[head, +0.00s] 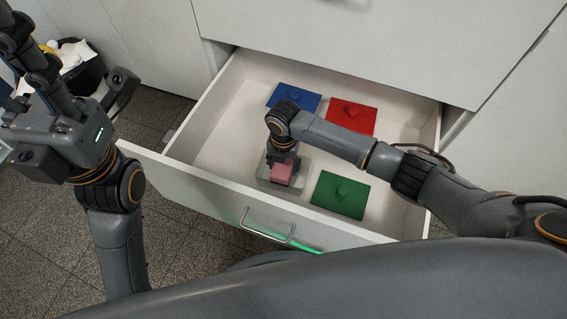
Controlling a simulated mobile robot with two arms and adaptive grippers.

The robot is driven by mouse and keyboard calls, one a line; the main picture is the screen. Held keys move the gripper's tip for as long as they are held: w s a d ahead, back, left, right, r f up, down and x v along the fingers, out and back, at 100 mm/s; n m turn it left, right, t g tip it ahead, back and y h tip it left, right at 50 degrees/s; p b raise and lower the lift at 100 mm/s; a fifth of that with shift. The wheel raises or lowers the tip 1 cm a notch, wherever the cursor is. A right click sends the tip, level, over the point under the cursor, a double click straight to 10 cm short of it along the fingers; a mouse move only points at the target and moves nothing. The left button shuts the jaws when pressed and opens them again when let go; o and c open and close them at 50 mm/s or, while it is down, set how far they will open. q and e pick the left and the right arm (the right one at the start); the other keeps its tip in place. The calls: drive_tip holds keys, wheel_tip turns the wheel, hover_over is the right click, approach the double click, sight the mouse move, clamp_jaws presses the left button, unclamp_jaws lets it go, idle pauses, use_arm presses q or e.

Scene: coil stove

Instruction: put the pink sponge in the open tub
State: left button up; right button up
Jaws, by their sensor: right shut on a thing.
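The pink sponge (282,172) is in my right gripper (282,160), which points down and is shut on it. The sponge is within the outline of the open tub (303,175), a pale see-through container in the front of the drawer. I cannot tell whether the sponge touches the tub's floor. My gripper and wrist hide part of the tub. My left gripper (12,62) is at the upper left, outside the drawer; its fingers are spread apart and empty, partly cut off by the picture's edge.
The white drawer (205,188) is pulled out. It also holds a blue-lidded tub (294,97), a red-lidded tub (352,116) and a green-lidded tub (340,194). A black bin (85,72) with white stuff stands at the upper left. The tiled floor left of the drawer is clear.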

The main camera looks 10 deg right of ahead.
sight(284, 171)
drive_tip(key=shift+f+b, duration=1.15)
drive_tip(key=shift+f, duration=0.85)
idle(0.7)
drive_tip(key=o, duration=1)
drive_tip(key=shift+r, duration=0.1)
wheel_tip(284, 171, up, 12)
